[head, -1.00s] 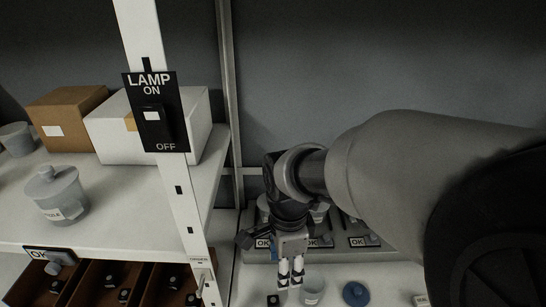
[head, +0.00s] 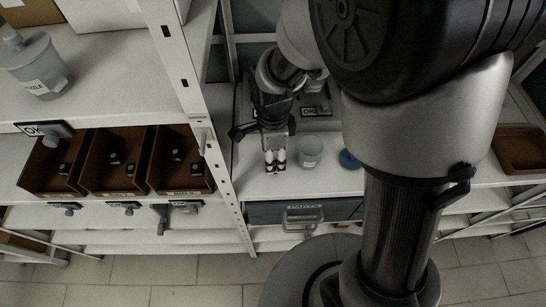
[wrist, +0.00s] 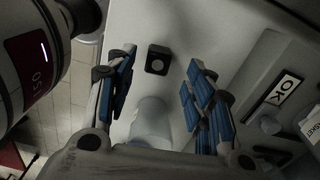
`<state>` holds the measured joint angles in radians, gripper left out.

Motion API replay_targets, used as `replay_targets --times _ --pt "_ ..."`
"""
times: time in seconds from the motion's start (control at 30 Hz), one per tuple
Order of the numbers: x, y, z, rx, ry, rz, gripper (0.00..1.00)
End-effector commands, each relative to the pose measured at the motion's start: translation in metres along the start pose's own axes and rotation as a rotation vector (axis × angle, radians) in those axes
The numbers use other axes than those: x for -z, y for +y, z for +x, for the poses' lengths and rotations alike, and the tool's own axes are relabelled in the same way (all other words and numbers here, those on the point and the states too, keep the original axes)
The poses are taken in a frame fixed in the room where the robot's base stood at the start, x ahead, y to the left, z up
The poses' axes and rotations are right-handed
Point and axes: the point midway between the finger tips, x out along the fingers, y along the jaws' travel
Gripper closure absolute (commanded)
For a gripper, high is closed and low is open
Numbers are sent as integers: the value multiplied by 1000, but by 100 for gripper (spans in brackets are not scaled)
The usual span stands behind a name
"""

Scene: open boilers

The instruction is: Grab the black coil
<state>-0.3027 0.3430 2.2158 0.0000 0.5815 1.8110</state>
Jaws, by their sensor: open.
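A small black block with a round grey mark on top, which looks like the black coil (wrist: 157,59), lies on the white shelf surface in the wrist view. It shows between the blue-padded fingers, near the level of their tips, with a gap on both sides. My gripper (head: 275,161) is open and points down over the white shelf in the head view. There I cannot make out the coil clearly from the dark finger parts. A pale grey cup (head: 310,152) stands just right of my gripper. It also shows in the wrist view (wrist: 151,122), nearer the palm.
A grey unit with OK labels (head: 314,112) stands behind. A white shelf post (head: 222,165) rises to the left, beside brown bins (head: 115,176) holding small black parts. A drawer (head: 302,213) sits below.

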Motion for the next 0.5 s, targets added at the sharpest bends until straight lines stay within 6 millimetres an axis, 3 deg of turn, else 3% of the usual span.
replay_targets --times 0.23,0.5 --pt "1 4 39 -4 1 0 52" --pt "1 3 45 -1 0 0 52"
